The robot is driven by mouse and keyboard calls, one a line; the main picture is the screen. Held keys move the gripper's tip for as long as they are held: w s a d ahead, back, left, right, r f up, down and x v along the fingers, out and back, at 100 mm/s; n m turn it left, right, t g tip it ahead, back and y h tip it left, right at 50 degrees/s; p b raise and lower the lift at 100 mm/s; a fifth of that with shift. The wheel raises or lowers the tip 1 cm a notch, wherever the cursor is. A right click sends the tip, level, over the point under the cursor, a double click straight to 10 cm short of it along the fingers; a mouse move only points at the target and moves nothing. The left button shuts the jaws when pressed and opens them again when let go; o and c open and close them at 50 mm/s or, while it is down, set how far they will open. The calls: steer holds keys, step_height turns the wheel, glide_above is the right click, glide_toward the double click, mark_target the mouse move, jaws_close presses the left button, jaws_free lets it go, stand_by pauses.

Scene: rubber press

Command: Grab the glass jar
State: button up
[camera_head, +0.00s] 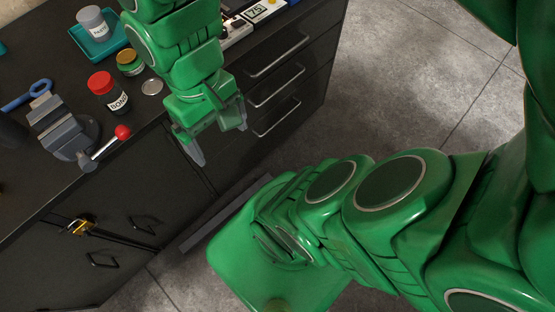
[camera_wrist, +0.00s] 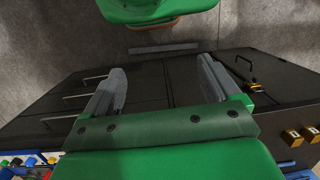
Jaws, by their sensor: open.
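A small jar (camera_head: 130,62) with a gold-brown lid and green sides stands on the dark bench top in the head view, the likely glass jar. It stands between a teal tray and a red-lidded bottle. My gripper (camera_head: 219,142) hangs in front of the bench's front edge, to the right of and lower in the picture than the jar, apart from it. Its two fingers are spread with nothing between them. In the wrist view my gripper (camera_wrist: 161,78) shows open and empty, with cabinet fronts and floor beyond. No jar shows in that view.
A red-lidded bottle marked BOND (camera_head: 108,93) and a flat silver disc (camera_head: 152,87) lie close to the jar. A vise (camera_head: 66,130) with a red-knobbed handle stands at the bench edge. The teal tray (camera_head: 115,47) holds a grey-lidded pot (camera_head: 92,21).

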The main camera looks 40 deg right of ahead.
step_height(320, 180, up, 5)
steer(key=d, duration=0.2)
steer(key=w+a+r+n+y, duration=0.1)
steer(key=w+a+n+y, duration=0.3)
steer(key=w, duration=0.5)
steer(key=w+a+r+n+g+y, duration=0.1)
steer(key=w+a+n+y, duration=0.15)
steer(key=w+n, duration=0.5)
steer(key=w+a+r+n+y, duration=0.2)
steer(key=w+a+n+y, duration=0.15)
steer(key=w, duration=0.75)
steer(key=w+d+f+n+t+y, duration=0.1)
steer(key=w+d+f+n+y, duration=0.3)
steer(key=w, duration=0.6)
steer(key=h, duration=0.1)
glide_toward(97, 89)
steer(key=shift+w+a+f, duration=0.35)
steer(key=shift+a+f, duration=0.1)
steer(key=shift+a, duration=0.1)
steer(key=shift+w+a+f, duration=0.3)
steer(key=shift+a+f, duration=0.15)
steer(key=shift+a, duration=0.05)
steer(key=shift+x, duration=3.95)
steer(key=shift+w+f, duration=0.15)
steer(key=shift+f, duration=0.05)
